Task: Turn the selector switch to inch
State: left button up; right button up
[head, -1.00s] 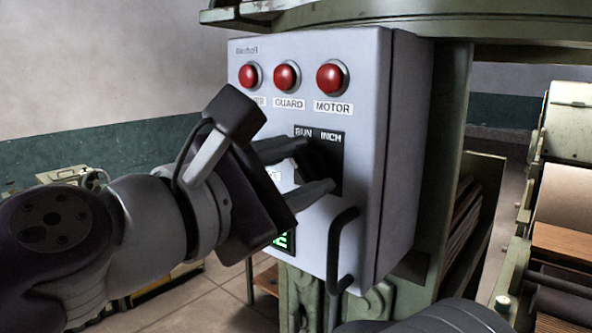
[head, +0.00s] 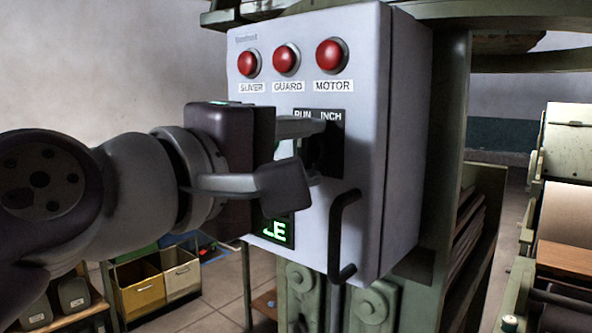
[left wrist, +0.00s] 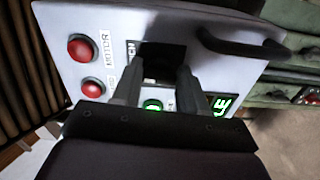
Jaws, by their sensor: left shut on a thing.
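The selector switch (head: 318,152) is a black knob on a dark plate, with RUN at its upper left and INCH at its upper right. It sits on the front of a pale grey control box (head: 400,120). My left gripper (head: 316,154) reaches in from the left and is shut on the knob, one finger above and one below. The fingers hide much of the knob, so I cannot tell which label it points to. In the left wrist view the dark knob (left wrist: 160,68) lies between the two fingertips (left wrist: 161,72). My right gripper is not in view.
Three red lamps (head: 286,60), labelled SLIVER, GUARD and MOTOR, sit above the switch. A black handle (head: 341,235) juts out at lower right. A green-lit display (head: 277,231) is below, partly hidden. Bins (head: 140,285) stand on the floor at left.

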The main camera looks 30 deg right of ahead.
pick_arm(q)
jog(key=m+b, duration=0.1)
jog(key=m, duration=0.1)
jog(key=m+b, duration=0.1)
jog(key=m, duration=0.1)
jog(key=shift+f, duration=0.3)
jog(key=shift+m+b, duration=0.9)
jog(key=shift+m, duration=1)
jog(key=o, duration=1.1)
jog(key=shift+c, duration=0.2)
jog(key=b+v, duration=0.4)
jog(key=v, duration=0.8)
jog(key=shift+a, duration=0.25)
jog(key=shift+m, duration=0.3)
